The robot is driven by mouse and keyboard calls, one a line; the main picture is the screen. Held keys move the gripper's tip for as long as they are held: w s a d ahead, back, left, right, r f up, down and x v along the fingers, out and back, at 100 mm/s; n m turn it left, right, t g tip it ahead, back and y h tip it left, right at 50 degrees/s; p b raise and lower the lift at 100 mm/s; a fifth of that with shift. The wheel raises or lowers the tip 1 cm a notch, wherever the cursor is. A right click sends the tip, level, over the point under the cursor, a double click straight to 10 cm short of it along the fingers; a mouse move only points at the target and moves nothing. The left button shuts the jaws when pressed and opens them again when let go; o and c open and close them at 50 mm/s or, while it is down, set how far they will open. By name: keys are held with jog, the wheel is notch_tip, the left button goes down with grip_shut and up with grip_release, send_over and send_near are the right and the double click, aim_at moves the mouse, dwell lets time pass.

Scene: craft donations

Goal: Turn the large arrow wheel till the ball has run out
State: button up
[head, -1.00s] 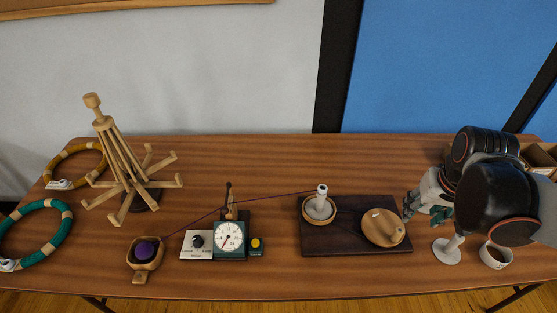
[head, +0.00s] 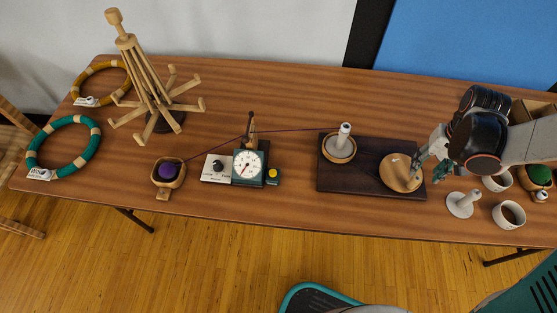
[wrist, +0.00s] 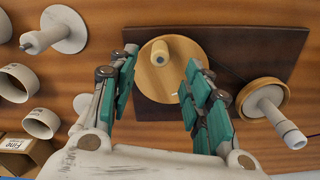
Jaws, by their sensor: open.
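The large wheel, a round wooden disc (head: 397,179) with a pale knob (wrist: 160,52), lies flat on the right part of a dark board (head: 363,180). A white spool (head: 344,137) stands on a smaller wooden disc at the board's left. The purple yarn ball (head: 168,170) sits in a wooden bowl at the left. A thin purple thread runs from it past the dial counter (head: 249,167) to the spool. My gripper (wrist: 160,60) is open over the wheel, its fingers either side of the knob in the wrist view; contact cannot be told. No arrow can be made out.
White cups (head: 509,215) and an empty spool stand (head: 462,204) are right of the board. A wooden yarn swift (head: 150,90) and teal (head: 63,147) and mustard rings are at the left. The table is clear in front of the board.

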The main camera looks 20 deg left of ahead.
aim_at(418, 178)
jog(key=shift+f+b, duration=2.5)
jog(key=shift+f, duration=1.5)
jog(key=c, duration=1)
